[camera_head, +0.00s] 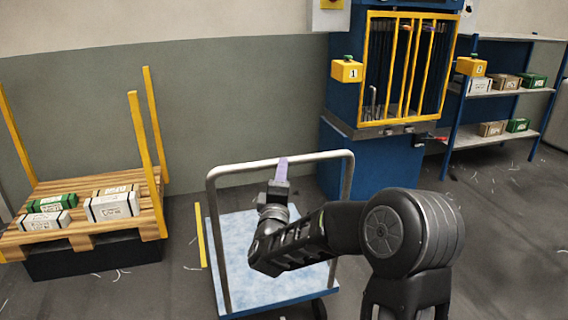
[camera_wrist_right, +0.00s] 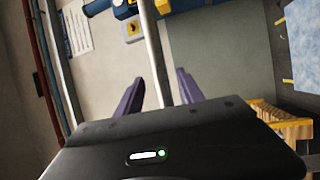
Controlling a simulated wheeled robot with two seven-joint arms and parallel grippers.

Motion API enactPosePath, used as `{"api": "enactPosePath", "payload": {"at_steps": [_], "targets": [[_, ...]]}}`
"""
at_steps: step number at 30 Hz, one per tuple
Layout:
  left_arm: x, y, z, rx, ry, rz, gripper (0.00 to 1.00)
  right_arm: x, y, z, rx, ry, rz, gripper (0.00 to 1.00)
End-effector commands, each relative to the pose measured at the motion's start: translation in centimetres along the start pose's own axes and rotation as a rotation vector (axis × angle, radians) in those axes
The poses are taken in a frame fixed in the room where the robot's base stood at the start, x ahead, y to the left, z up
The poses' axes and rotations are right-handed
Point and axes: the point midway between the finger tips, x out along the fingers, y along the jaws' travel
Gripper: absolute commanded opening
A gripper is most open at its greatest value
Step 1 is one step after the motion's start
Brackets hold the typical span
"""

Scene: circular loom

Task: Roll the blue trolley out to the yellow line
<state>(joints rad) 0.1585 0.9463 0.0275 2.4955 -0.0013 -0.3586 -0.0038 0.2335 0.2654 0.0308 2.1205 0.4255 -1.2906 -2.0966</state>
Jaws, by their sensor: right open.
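The blue trolley (camera_head: 238,262) stands on the floor at the centre of the head view, with a light blue deck and a grey tubular handle (camera_head: 228,168). The yellow line (camera_head: 201,236) is a short strip on the floor just left of the trolley. My right gripper (camera_head: 281,166) is at the handle's top bar. In the right wrist view the open purple fingers (camera_wrist_right: 160,92) stand on either side of the bar (camera_wrist_right: 153,45); I cannot tell whether they touch it. My arm hides part of the deck. My left gripper is not in view.
A wooden pallet with yellow posts (camera_head: 150,135) and several boxes stands at the left. The blue loom cabinet (camera_head: 352,160) with a yellow-barred cage is behind the trolley. Blue shelves (camera_head: 512,90) with boxes stand at the right. Floor between pallet and trolley looks mostly clear.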

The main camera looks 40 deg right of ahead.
Motion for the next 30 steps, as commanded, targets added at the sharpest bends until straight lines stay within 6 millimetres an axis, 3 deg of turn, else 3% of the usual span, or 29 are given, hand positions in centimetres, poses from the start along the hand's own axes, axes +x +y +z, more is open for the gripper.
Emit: {"api": "enactPosePath", "payload": {"at_steps": [9,20,30], "targets": [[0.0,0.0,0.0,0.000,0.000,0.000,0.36,4.5,0.0,0.0,-0.001,-0.001,0.000,0.45],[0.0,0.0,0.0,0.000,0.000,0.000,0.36,5.1,0.0,-0.1,0.000,0.002,0.000,0.45],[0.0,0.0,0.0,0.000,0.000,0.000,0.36,5.1,0.0,0.0,0.000,0.001,0.000,0.17]]}}
